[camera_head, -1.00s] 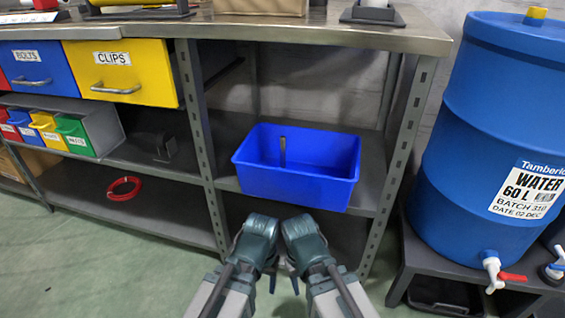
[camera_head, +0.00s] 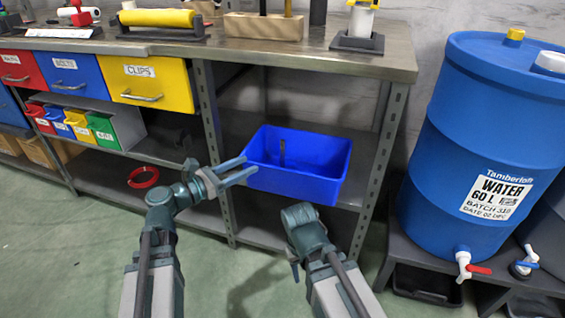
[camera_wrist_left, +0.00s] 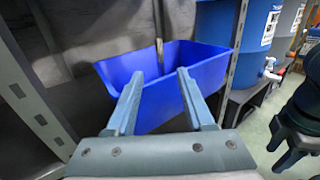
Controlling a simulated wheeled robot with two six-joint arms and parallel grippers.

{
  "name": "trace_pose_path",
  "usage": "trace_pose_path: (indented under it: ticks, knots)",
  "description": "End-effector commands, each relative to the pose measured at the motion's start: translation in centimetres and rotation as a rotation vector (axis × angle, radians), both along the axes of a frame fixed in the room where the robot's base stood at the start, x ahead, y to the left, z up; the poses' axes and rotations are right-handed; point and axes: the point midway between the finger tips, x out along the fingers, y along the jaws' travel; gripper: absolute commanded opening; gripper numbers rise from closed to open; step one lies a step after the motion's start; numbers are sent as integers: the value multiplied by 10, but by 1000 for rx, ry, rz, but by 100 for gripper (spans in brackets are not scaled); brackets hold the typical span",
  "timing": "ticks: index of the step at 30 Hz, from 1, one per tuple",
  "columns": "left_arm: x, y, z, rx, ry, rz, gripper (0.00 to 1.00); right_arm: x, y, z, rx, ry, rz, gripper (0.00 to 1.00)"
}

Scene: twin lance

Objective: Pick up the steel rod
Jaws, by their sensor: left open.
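The bin sits on a grey shelf under the steel worktop (camera_head: 330,62). A slotted upright post (camera_head: 210,130) stands left of the bin, close to my left gripper, and another (camera_head: 380,160) stands right. A blue water barrel (camera_head: 480,150) is farther right. Open floor lies in front.

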Motion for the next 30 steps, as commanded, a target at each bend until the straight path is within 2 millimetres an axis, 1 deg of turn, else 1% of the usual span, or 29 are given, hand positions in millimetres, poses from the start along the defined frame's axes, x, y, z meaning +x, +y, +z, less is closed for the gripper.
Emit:
trace_pose_path:
  ticks: [2,5,8,15,18,22,30]
  knots:
    - [1,2,2,-12,5,5,53,0,0,0,0,0,0,49]
    - [3,-2,1,-12,5,2,53,0,0,0,0,0,0,49]
    - [13,-13,1,-10,4,0,53,0,0,0,0,0,0,49]
    - [41,-49,1,-9,3,-2,53,0,0,0,0,0,0,49]
    - [49,-59,1,-7,3,-1,53,0,0,0,0,0,0,49]
    - [53,-66,1,-7,3,1,53,0,0,0,0,0,0,49]
    - [56,-70,0,-7,3,1,53,0,0,-1,0,0,0,49]
